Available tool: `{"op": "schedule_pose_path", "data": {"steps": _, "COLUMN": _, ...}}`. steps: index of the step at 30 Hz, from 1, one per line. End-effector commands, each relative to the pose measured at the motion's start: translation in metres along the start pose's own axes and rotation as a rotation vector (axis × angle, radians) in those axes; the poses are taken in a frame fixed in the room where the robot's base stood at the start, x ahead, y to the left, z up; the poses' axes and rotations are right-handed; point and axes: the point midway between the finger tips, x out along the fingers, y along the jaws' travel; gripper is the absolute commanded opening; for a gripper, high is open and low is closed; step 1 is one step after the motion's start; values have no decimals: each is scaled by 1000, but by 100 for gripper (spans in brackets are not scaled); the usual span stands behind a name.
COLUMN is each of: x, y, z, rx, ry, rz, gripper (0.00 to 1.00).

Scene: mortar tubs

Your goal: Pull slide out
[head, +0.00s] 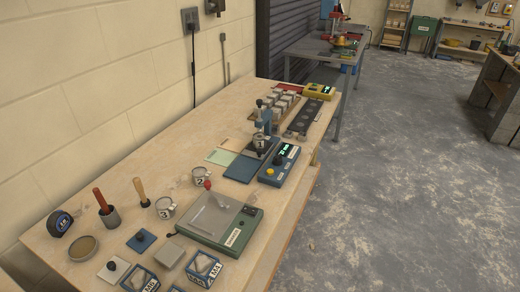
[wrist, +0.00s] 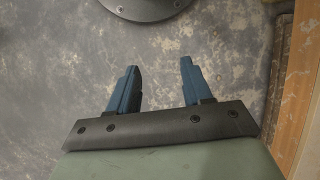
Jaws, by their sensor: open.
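No part is plainly recognisable as the slide at this size. A green flat unit (head: 243,233) with a light grey top plate (head: 214,214) sits near the front of the bench, with a small dark knob at its left corner and a white label on its front. A blue stand (head: 267,122) holds a cup numbered 1 further back. My gripper (wrist: 159,66) shows only in the wrist view, open and empty, its two blue fingers apart above the bare floor. It touches nothing there, and it is not in the head view.
The wooden bench (head: 150,160) runs along the wall; its edge (wrist: 300,90) shows at right in the wrist view. Numbered cups, a blue control box (head: 279,164), tools and labelled blue frames (head: 203,268) crowd the bench. The floor (head: 390,190) beside it is clear.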

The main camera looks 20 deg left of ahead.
Motion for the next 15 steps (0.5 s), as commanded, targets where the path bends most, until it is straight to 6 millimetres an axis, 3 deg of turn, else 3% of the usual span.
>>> {"op": "schedule_pose_path", "data": {"steps": 3, "x": -29, "y": -10, "z": -38, "rx": -36, "ry": 57, "rz": -2, "gripper": 50}}
{"op": "schedule_pose_path", "data": {"steps": 15, "x": -142, "y": -57, "z": -135, "rx": -156, "ry": 232, "rz": -15, "gripper": 50}}
